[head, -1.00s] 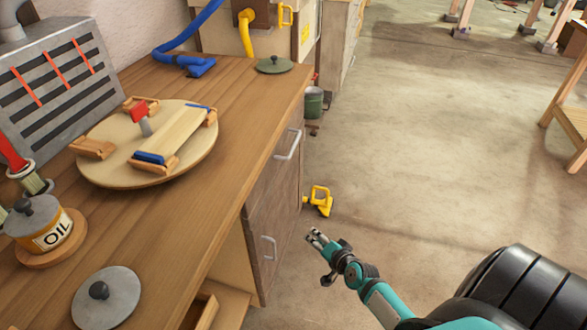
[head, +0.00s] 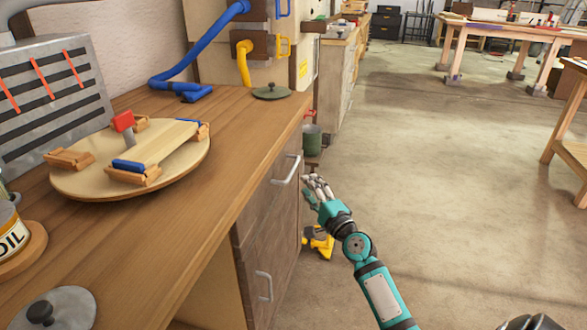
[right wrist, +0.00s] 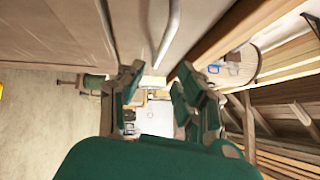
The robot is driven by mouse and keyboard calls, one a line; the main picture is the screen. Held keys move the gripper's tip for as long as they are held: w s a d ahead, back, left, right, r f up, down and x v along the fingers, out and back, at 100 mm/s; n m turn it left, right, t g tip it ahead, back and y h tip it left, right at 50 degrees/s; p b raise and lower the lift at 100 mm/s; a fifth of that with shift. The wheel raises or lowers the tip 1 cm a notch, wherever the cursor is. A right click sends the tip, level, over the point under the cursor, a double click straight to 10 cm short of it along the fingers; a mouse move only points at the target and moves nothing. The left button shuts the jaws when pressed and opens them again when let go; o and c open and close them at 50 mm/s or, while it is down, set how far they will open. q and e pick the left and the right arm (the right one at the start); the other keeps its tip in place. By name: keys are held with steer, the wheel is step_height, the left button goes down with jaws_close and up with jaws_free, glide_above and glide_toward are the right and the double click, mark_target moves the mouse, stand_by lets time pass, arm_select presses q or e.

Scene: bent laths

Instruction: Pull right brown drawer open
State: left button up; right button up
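The brown drawer front (head: 266,199) is in the side of the wooden workbench, under the top's edge, and looks shut. Its pale metal bar handle (head: 287,170) is bare in the head view. My right gripper (head: 317,181) is just right of this handle, at about its height. In the right wrist view the gripper (right wrist: 158,78) has its fingers apart with nothing gripped. The handle (right wrist: 169,32) runs down the picture towards the gap between the fingertips. I cannot tell whether they touch it. My left gripper is not in view.
A lower panel with its own handle (head: 265,287) is below. A yellow object (head: 320,243) lies on the floor behind my right arm. A green bucket (head: 311,139) stands past the bench. A round board (head: 80,180) is on the bench top.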

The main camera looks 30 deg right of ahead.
mark_target(293, 167)
steer(key=w, duration=0.3)
steer(key=w+b, duration=0.1)
steer(key=w, duration=0.2)
steer(key=w+r, duration=0.1)
steer(key=w, duration=0.2)
steer(key=shift+w+d+r, duration=0.1)
steer(key=shift+w+d, duration=0.1)
steer(key=shift+d, duration=0.2)
steer(key=shift+c, duration=0.4)
jaws_close()
